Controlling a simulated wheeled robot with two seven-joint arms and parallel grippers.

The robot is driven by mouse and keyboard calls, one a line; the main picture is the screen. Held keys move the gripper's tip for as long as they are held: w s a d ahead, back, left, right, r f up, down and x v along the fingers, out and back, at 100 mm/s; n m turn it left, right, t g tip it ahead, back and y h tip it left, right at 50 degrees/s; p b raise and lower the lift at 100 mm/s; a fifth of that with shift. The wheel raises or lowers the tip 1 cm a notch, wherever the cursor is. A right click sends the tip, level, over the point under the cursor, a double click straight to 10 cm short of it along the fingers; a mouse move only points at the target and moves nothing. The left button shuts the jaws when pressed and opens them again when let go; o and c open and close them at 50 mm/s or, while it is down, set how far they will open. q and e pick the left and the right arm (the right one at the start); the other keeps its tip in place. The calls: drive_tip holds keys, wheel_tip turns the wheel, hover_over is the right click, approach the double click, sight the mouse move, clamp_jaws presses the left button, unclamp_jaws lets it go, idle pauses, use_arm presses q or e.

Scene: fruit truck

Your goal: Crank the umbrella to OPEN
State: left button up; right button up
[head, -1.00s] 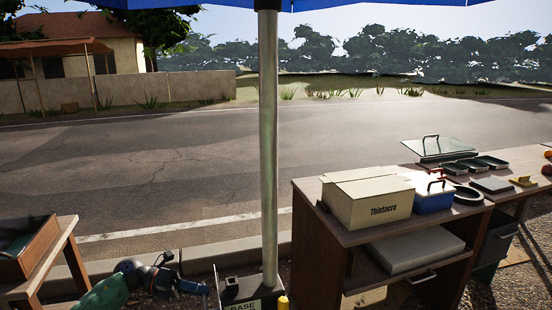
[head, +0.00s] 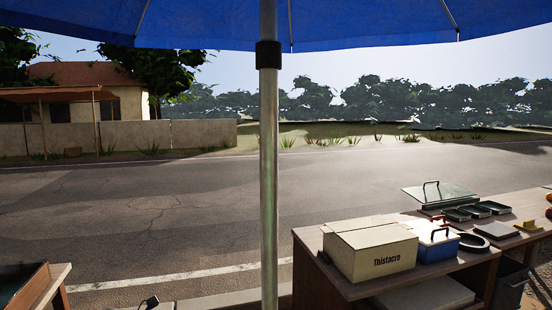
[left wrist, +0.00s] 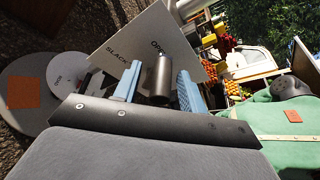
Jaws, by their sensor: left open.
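The umbrella's blue canopy (head: 330,25) spans the top of the head view, spread out above its grey metal pole (head: 268,170). A black collar (head: 268,54) sits high on the pole. In the left wrist view a white board (left wrist: 135,45) carries the words "OPEN" and "SLACK". A dark grey cylindrical knob (left wrist: 160,76) stands in front of this board. My left gripper (left wrist: 159,69) is open, its blue fingers on either side of the knob; contact cannot be told. My right gripper is not in view.
A wooden counter (head: 330,248) at the right carries a cardboard box (head: 368,250), a blue-and-white cooler (head: 433,243) and trays. A wooden table (head: 58,281) is at the lower left. A green garment-like item (left wrist: 270,122) and fruit displays show in the left wrist view.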

use_arm(q)
drive_tip(key=b+v, duration=0.1)
drive_tip(key=v, duration=0.4)
idle(0.5)
idle(0.3)
